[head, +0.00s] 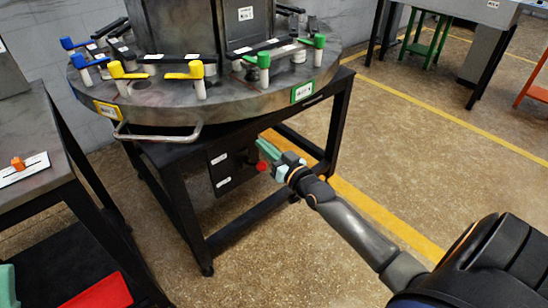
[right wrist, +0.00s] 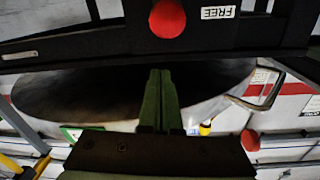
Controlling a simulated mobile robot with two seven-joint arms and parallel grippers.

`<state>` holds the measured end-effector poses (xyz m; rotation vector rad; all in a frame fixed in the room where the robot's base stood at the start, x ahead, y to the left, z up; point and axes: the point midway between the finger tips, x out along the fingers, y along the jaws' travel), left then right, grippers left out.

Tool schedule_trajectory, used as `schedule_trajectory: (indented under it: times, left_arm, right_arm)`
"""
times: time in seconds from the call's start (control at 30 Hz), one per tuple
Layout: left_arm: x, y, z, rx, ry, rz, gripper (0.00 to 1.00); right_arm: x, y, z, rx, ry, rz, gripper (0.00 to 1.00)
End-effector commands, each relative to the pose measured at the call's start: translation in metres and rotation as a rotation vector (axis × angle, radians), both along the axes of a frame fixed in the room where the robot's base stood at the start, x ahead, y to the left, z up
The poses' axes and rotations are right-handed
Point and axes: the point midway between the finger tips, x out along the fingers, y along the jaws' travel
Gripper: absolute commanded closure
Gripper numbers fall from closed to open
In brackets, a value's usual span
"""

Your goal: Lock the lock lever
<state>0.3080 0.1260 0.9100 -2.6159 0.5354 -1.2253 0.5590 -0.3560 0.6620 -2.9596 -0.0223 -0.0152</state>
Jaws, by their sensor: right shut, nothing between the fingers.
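The lock lever shows as a red ball knob (head: 262,167) at the black control panel under the round furnace table. In the right wrist view the red knob (right wrist: 167,18) is at the top, in front of a black bar beside a white "FREE" label (right wrist: 218,12). My right gripper (head: 265,148) is beside the knob, a little above it in the head view, with its green fingers shut and empty. The fingertips (right wrist: 161,72) point toward the panel, apart from the knob in the wrist view. The lever's shaft is hidden. My left gripper is not in view.
The heavy round table (head: 160,112) with coloured levers overhangs the panel, with a bar handle (head: 158,136) at its front. Black frame legs (head: 181,205) stand around the panel. A side table (head: 25,190) is at left. The floor at right is open.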

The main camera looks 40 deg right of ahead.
Motion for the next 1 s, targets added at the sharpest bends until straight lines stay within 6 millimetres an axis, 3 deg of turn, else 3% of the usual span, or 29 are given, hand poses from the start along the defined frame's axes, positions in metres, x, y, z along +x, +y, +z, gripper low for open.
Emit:
schedule_trajectory:
  times: [0.03,0.2,0.77,1.0]
  left_arm:
    - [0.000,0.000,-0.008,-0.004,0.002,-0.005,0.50]
    - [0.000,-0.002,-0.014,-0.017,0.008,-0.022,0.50]
    - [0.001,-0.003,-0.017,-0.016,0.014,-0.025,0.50]
    - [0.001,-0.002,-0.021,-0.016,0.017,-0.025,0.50]
  right_arm:
    - [-0.006,0.002,-0.019,0.001,0.013,0.001,1.00]
    - [-0.013,0.006,-0.034,0.001,0.010,0.002,1.00]
    - [-0.015,0.007,-0.038,0.001,0.006,0.001,1.00]
    - [-0.018,0.017,-0.042,0.003,-0.029,0.002,1.00]
